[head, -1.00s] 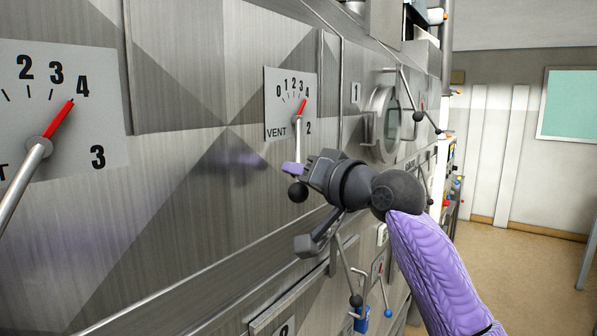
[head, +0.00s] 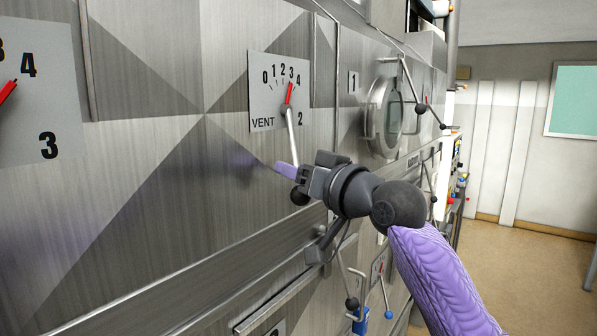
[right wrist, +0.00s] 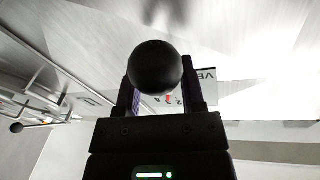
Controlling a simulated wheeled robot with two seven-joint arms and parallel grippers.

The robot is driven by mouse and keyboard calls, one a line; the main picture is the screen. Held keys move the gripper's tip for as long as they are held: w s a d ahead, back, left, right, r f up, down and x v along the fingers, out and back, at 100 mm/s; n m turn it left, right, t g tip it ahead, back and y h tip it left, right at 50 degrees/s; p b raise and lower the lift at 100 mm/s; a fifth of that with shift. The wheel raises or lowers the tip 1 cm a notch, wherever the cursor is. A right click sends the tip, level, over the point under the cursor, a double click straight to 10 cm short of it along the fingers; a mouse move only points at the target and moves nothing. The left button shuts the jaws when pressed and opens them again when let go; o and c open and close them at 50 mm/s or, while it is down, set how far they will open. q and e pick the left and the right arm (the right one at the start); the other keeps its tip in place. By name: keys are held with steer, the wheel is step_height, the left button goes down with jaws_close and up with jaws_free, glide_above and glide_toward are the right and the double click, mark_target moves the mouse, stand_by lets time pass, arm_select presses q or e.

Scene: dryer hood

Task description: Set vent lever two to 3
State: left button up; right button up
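The vent 2 dial plate (head: 279,112) is on the steel panel, marked 0 to 4. Its lever (head: 293,137) hangs down, tilted slightly, with a black ball knob (head: 299,196) at its lower end. The red pointer (head: 289,93) stands at about the 3 mark. My right gripper (head: 288,170) is at the lever's lower end, with a lavender finger across it. The gripper hides part of the lever. My left gripper is out of view.
The vent 3 dial plate (head: 38,95) is at the left edge. A round gauge (head: 384,118) and a levered rod (head: 413,88) are to the right. Open floor lies at the right.

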steer(key=shift+s+d+f, duration=0.1)
steer(key=shift+s+d, duration=0.1)
steer(key=shift+s, duration=0.05)
steer(key=b+v, duration=0.4)
steer(key=v, duration=0.5)
steer(key=shift+s, duration=0.1)
